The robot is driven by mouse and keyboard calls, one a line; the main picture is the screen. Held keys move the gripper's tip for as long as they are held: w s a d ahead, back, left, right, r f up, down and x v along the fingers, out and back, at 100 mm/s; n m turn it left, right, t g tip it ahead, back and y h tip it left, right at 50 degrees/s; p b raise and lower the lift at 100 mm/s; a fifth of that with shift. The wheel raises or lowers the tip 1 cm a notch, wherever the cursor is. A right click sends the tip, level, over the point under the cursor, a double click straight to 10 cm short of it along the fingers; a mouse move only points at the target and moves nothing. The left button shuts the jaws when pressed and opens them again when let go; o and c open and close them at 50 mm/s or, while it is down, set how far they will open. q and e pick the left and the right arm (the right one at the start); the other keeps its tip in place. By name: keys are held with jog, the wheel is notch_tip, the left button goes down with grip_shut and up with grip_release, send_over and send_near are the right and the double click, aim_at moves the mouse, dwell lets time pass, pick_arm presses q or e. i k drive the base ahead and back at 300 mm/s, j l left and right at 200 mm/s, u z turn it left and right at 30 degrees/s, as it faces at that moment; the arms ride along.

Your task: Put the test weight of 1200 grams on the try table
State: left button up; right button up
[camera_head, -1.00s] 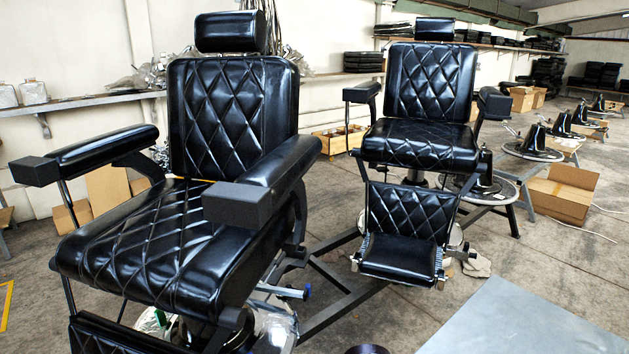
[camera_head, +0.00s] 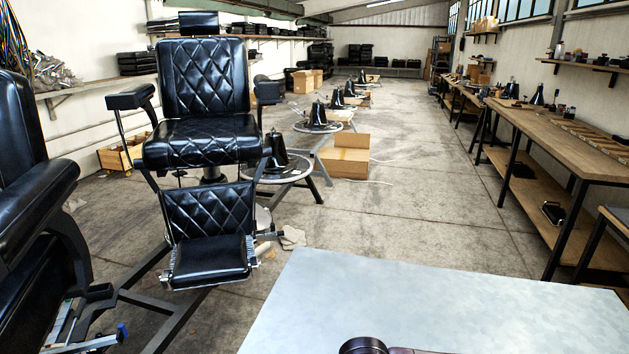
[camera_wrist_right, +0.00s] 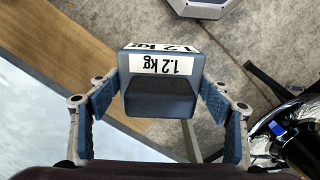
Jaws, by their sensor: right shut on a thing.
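The test weight (camera_wrist_right: 163,66) is a dark block with white labels reading "1.2 kg", upside down in the right wrist view. A pale surface (camera_wrist_right: 40,120) shows at the left of the right wrist view. The weight and both grippers are outside the head view.
A black barber chair (camera_head: 205,130) stands left of the grey table, and part of another (camera_head: 35,215) is nearer at the left edge. An open cardboard box (camera_head: 345,160) lies on the floor. Wooden workbenches (camera_head: 575,135) line the right wall.

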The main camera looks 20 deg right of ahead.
aim_at(467, 320)
jog(key=l+z, duration=0.15)
jog(key=z, duration=1)
jog(key=i+j, duration=0.05)
